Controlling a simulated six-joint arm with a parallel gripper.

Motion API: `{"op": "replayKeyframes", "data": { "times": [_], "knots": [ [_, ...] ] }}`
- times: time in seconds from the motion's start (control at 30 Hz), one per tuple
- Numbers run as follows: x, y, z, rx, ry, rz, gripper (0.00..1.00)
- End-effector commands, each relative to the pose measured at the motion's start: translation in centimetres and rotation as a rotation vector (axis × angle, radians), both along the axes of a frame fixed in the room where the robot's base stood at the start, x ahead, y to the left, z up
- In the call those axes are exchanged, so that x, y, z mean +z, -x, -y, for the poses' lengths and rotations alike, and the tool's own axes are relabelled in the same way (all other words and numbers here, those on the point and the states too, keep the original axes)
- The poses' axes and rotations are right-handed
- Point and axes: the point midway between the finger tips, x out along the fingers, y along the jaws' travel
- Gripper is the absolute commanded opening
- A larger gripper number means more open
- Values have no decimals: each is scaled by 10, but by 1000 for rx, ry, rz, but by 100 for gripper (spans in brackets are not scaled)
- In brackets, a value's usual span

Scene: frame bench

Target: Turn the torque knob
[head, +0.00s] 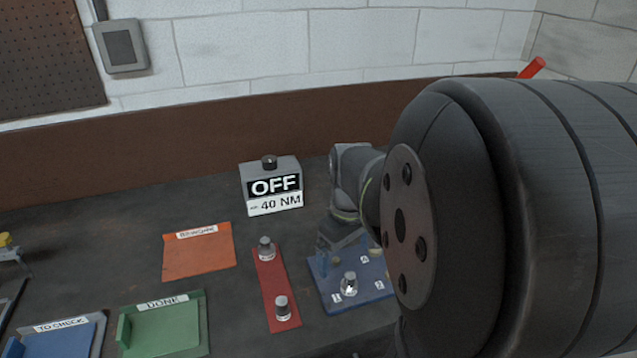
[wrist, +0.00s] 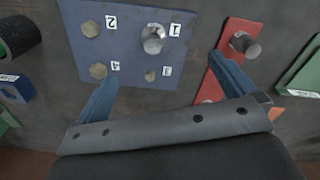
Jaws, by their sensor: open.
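The torque knob is a small black knob (head: 269,161) on top of a grey box (head: 249,176) at the back of the bench, in the head view. The box front reads OFF, with 40 NM below it. The knob does not show in the wrist view. My gripper (head: 342,250) is in front of the box and to its right, over the blue plate (head: 325,289), apart from the knob. In the wrist view my gripper (wrist: 163,75) has its two blue fingers spread wide with nothing between them. My arm partly hides the gripper in the head view.
The blue plate carries numbered bolts, one with a tall silver piece (head: 349,284). A red strip (head: 274,286) holds two silver pieces. An orange mat (head: 198,254), a green DONE tray (head: 165,328) and a blue TO CHECK tray (head: 60,342) lie left.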

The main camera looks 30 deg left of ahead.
Motion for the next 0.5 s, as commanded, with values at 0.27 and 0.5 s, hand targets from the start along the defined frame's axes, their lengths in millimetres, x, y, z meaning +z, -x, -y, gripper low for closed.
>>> {"op": "replayKeyframes", "data": {
  "times": [0.27,0.5],
  "knots": [
    [0,0,0,0,0,0,100],
    [-10,-18,-5,-31,-20,74,61]
  ]
}}
